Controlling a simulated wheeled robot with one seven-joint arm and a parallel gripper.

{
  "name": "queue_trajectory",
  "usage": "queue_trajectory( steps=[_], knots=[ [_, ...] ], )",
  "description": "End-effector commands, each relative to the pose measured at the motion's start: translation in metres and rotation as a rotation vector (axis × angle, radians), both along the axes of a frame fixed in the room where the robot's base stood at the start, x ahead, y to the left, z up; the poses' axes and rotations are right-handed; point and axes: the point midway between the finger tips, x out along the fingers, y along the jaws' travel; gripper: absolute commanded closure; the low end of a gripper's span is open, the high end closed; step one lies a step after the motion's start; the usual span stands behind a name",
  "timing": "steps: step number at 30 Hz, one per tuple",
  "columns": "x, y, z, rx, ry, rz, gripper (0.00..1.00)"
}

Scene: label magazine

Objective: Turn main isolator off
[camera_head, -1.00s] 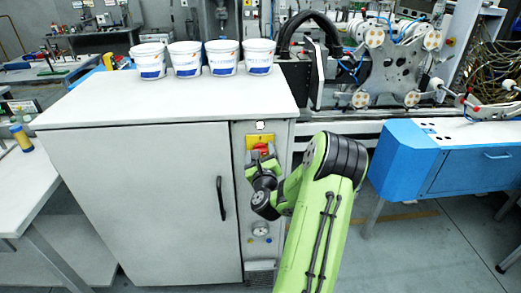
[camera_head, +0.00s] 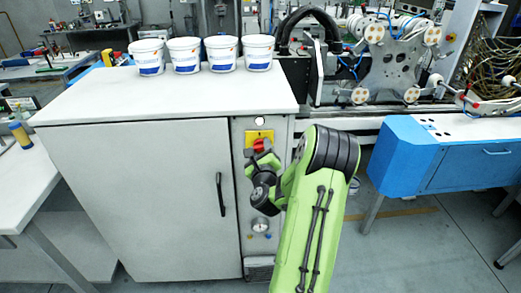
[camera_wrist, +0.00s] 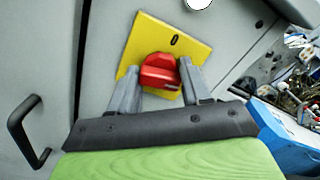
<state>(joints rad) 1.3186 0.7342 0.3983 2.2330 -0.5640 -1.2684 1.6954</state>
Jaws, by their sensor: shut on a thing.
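The main isolator is a red rotary handle (camera_wrist: 160,72) on a yellow plate (camera_wrist: 140,42) with a dark "0" mark near its upper edge in the wrist view. The plate looks tilted in that view. My gripper (camera_wrist: 158,84) has its two grey fingers on either side of the red handle, shut on it. In the head view the red handle (camera_head: 259,145) shows just above my gripper (camera_head: 261,156), below the upper part of the yellow plate (camera_head: 258,134). My fingers hide part of the handle, so its exact angle is hard to tell.
The isolator sits on a narrow grey panel with a round gauge (camera_head: 260,225) below. Left of it is a cabinet door with a black handle (camera_head: 220,194). Several white tubs (camera_head: 222,54) stand on the cabinet top. A blue unit (camera_head: 440,160) stands to the right.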

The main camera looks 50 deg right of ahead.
Motion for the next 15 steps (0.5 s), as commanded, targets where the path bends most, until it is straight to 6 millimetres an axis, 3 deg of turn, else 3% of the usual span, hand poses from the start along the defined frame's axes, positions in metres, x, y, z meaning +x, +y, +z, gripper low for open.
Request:
queue_trajectory(
  steps=[15],
  knots=[
    [0.0008, 0.0009, -0.0003, -0.321, 0.365, 0.002, 0.83]
  ],
)
